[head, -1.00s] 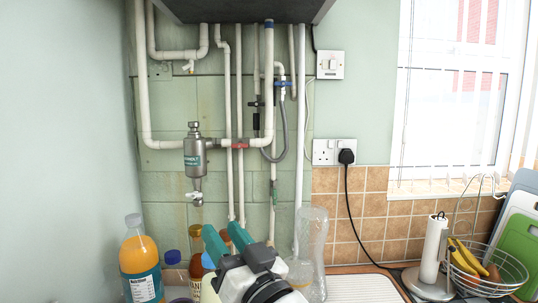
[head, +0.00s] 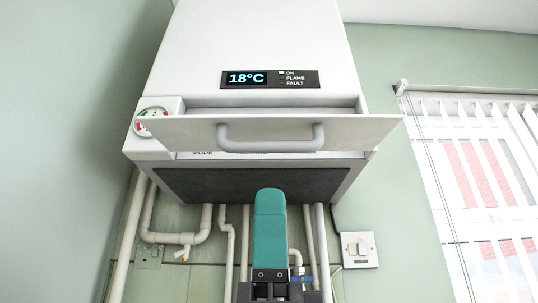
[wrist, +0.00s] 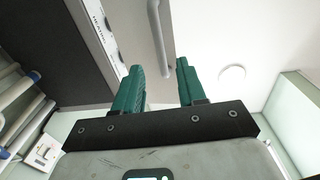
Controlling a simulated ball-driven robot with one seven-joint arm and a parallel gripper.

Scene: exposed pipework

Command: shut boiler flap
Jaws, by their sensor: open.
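The white boiler (head: 250,50) hangs on the wall in the head view. Its flap (head: 370,131) stands out from the front, open, with a grey bar handle (head: 270,144) across its face. Part of the control panel lettering shows beneath the flap. In the wrist view the flap (wrist: 143,40) and handle (wrist: 158,35) lie ahead, the handle between the lines of my two teal fingers. My gripper (head: 270,200) is below the flap in the head view, pointing up, with one finger hiding the other. It is open and empty in the wrist view (wrist: 160,75), apart from the handle.
Pale pipes (head: 206,235) run down below the boiler. A switch (head: 359,248) is on the wall to the right, and a window with blinds (head: 480,180) is further right. The boiler's dark underside (head: 215,185) is close behind my gripper.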

